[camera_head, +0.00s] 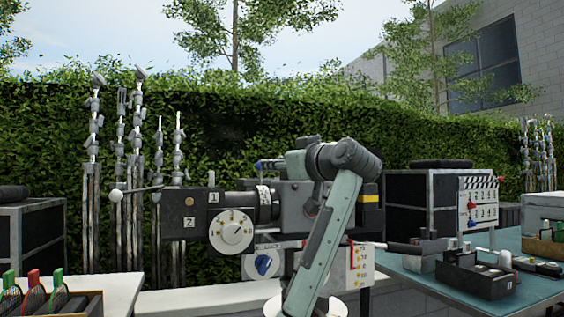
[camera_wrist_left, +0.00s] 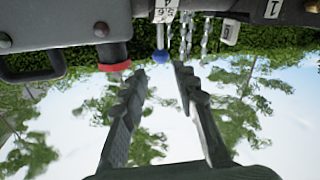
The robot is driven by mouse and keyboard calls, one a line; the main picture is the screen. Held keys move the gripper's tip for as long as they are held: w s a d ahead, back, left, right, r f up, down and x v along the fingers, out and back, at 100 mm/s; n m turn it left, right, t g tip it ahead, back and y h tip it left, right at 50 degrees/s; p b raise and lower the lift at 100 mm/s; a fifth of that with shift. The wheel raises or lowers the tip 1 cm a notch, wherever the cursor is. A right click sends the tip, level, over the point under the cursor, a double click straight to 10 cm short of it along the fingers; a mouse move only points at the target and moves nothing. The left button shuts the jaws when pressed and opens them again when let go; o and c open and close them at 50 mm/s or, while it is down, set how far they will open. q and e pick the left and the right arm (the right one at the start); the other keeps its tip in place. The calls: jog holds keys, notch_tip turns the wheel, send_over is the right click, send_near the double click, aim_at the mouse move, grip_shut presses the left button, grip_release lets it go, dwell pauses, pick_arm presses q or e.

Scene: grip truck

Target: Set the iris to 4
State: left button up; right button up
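The film camera (camera_head: 300,205) stands in front of the hedge in the head view, with its black lens (camera_head: 238,207) pointing left. A pale ring with numbers (camera_head: 264,196) circles the lens. The left wrist view looks upside down; it shows part of this ring (camera_wrist_left: 165,12), with 4 and 5.6 readable. A blue ball on a thin lever (camera_wrist_left: 160,57) stands out near the ring. My left gripper (camera_wrist_left: 158,72) is open, its fingers apart near the blue ball; contact cannot be told. My right gripper is not in view.
A white focus dial (camera_head: 232,232) and a matte box (camera_head: 190,215) sit at the lens. Left is a white table (camera_head: 115,290) with a crate. Right is a teal table (camera_head: 410,290) with boxes and a clapperboard (camera_head: 478,204).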

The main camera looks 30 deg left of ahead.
aim_at(261, 174)
pick_arm(q)
jog(key=p+x, duration=0.1)
jog(key=x, duration=0.7)
jog(key=shift+s+f, duration=0.1)
jog(key=shift+f, duration=0.1)
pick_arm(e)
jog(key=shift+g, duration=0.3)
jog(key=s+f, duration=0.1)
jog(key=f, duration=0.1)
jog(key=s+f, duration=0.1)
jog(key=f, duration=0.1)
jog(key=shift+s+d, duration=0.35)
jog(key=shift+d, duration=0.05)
pick_arm(q)
grip_shut()
